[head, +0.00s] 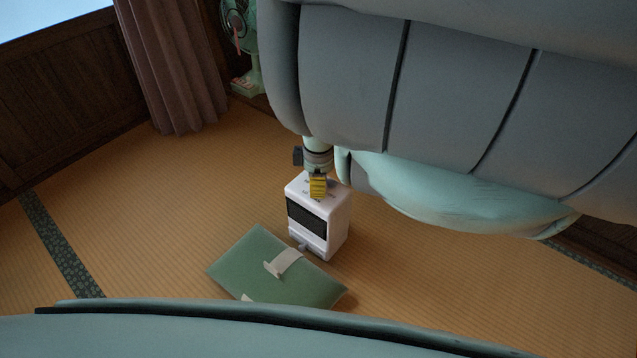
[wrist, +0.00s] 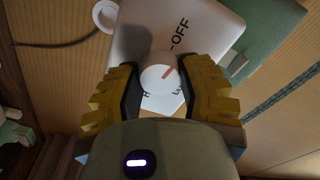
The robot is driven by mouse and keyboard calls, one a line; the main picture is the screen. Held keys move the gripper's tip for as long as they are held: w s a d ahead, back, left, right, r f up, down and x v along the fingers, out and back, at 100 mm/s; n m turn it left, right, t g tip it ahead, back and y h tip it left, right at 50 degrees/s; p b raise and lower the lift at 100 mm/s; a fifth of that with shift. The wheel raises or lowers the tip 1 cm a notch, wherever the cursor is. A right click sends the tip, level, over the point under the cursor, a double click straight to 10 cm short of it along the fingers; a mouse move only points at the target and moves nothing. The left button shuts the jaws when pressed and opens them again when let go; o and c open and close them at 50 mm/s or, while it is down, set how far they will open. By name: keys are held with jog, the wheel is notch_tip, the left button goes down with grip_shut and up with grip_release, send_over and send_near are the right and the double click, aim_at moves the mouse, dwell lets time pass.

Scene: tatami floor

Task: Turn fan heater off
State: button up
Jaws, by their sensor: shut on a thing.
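The fan heater (head: 327,222) is a white box with a dark grille, upright on the tatami. Its pale top (wrist: 205,30) also shows in the wrist view, with an "OFF" label and partly hidden letters. A white round knob (wrist: 157,79) with a red mark sits on that top. The red mark slants toward the upper right, near the dash beside "OFF". My gripper (head: 318,187) is over the heater's top in the head view. In the wrist view, its yellow-backed fingers stand on both sides of the knob and are shut on it. The finger contacts are partly hidden.
A green cushion (head: 270,265) with a pale strap lies in front of the heater. A green fan (head: 239,50) stands by the curtain (head: 177,65) at the back. A dark cord (wrist: 55,44) runs over the floor. Open tatami lies to the left.

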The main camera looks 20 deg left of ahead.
jog(key=shift+f+n, duration=0.1)
jog(key=shift+n, duration=1)
jog(key=o, duration=1.2)
jog(key=shift+r, duration=0.2)
notch_tip(320, 180, up, 9)
jog(key=shift+w+r, duration=0.1)
jog(key=shift+r, duration=1.25)
